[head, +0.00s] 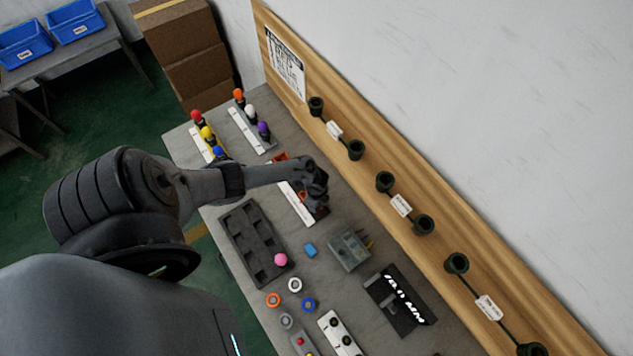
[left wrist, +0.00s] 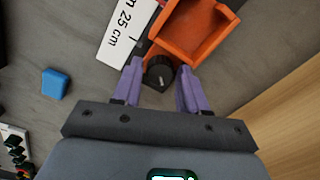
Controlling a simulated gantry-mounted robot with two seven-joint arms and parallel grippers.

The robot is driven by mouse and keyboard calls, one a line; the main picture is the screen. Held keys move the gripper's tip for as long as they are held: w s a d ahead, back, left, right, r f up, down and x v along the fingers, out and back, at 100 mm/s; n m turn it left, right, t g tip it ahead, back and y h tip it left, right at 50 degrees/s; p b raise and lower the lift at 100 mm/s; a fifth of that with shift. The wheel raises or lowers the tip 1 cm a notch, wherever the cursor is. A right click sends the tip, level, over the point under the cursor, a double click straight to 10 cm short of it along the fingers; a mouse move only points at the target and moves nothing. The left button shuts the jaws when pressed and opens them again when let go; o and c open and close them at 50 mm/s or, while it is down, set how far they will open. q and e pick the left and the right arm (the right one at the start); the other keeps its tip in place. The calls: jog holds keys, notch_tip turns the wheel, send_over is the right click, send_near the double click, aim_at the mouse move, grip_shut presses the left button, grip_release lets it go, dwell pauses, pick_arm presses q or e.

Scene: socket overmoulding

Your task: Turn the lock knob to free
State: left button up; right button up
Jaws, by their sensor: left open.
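The lock knob (left wrist: 158,74) is a round black dial with a light pointer mark, in the left wrist view. It sits at the near corner of an orange tray-like part (left wrist: 188,32), beside a white strip marked 25 cm (left wrist: 126,30). My left gripper (left wrist: 159,82) is open, with one purple finger on each side of the knob; I cannot tell whether they touch it. In the head view my left gripper (head: 314,188) is over the orange and white fixture and hides the knob. My right gripper is not in view.
A blue block (head: 310,250) lies near the fixture, as does a dark grey tray with pockets (head: 238,226). A grey box device (head: 349,250) and a black plate (head: 412,315) stand nearer. Several dark cups line the wooden board (head: 372,157) along the wall.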

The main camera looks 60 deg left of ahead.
pick_arm(q)
notch_tip(320, 180, up, 11)
jog(key=p, duration=0.3)
jog(key=shift+f, duration=0.1)
